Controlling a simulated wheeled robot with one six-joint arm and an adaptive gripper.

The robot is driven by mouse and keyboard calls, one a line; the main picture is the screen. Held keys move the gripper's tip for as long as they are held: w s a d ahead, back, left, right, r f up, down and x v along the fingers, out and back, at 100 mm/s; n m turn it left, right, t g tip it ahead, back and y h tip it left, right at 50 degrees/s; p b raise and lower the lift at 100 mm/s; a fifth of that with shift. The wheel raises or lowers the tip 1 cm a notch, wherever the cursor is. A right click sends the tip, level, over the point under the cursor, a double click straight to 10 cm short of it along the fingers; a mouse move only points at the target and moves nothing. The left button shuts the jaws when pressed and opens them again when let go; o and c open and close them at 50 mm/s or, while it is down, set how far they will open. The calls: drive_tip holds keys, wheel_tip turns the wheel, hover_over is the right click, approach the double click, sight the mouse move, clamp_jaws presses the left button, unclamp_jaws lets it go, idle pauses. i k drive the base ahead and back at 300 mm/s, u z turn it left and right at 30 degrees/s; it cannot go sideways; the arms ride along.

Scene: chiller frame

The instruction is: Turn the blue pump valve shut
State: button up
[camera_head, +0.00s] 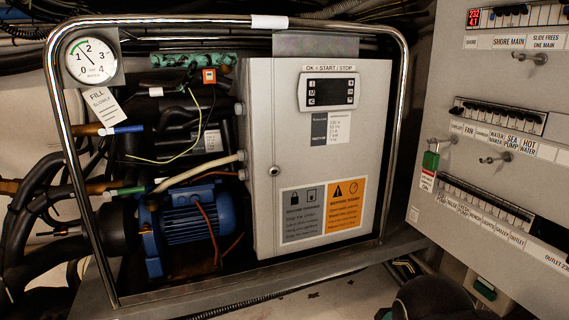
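A small valve with a blue lever (121,130) sits on a copper pipe (85,129) at the left of the chiller frame, just inside the chrome tube. The blue lever lies nearly level, roughly in line with the pipe. A second lever, green (127,191), is lower down on another pipe. A blue pump motor (192,222) stands below them on the frame's base. I cannot make out my gripper. A dark rounded shape at the bottom right edge may be part of my arm, but no fingers show.
A chrome tube hoop (75,180) surrounds the front. A gauge (91,61) and a paper "FILL SLOWLY" tag (103,105) are above the blue lever. Black hoses crowd the left. A grey control box (262,130) stands right of the motor; a breaker panel (480,90) is at far right.

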sight(102, 130)
drive_tip(key=u, duration=1.35)
